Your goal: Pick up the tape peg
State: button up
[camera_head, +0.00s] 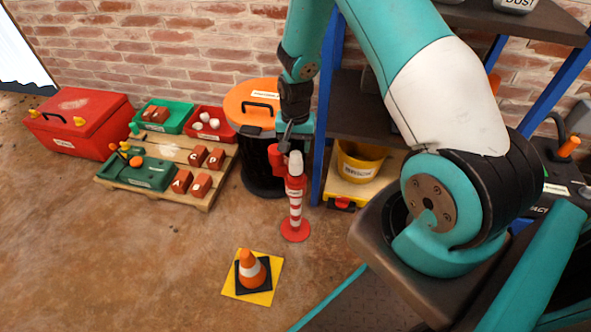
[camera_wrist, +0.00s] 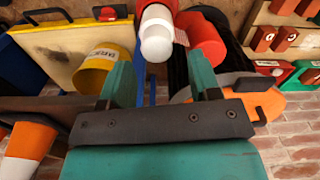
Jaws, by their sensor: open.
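A red-and-white striped post (camera_head: 295,208) stands upright on a round red base on the floor. At its top are a white rounded end (camera_head: 296,162) and a red cylinder (camera_head: 276,158) beside it; I take the white-ended part as the tape peg, though no readable label confirms it. My gripper (camera_head: 296,138) is just above the post's top, pointing down. In the wrist view my gripper (camera_wrist: 158,62) is open, with the white end (camera_wrist: 156,42) between and beyond its teal fingers. The red cylinder (camera_wrist: 205,42) lies right of it. No contact is visible.
An orange-lidded black bin (camera_head: 252,105) stands close behind the post. A dark shelf with blue uprights (camera_head: 325,120) and a yellow bucket (camera_head: 360,160) are on the right. A traffic cone (camera_head: 251,268) on a yellow mat is in front. A pallet (camera_head: 215,182) holds red blocks at left.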

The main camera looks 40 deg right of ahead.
aim_at(296, 154)
jog(key=f+b, duration=0.1)
jog(key=f, duration=0.3)
jog(key=f+b, duration=0.1)
jog(key=f, duration=0.1)
jog(key=shift+s+a+f+b, duration=0.1)
jog(key=shift+s+f+b, duration=0.1)
jog(key=shift+s+b, duration=0.1)
jog(key=shift+r, duration=0.1)
jog(key=c, duration=0.7)
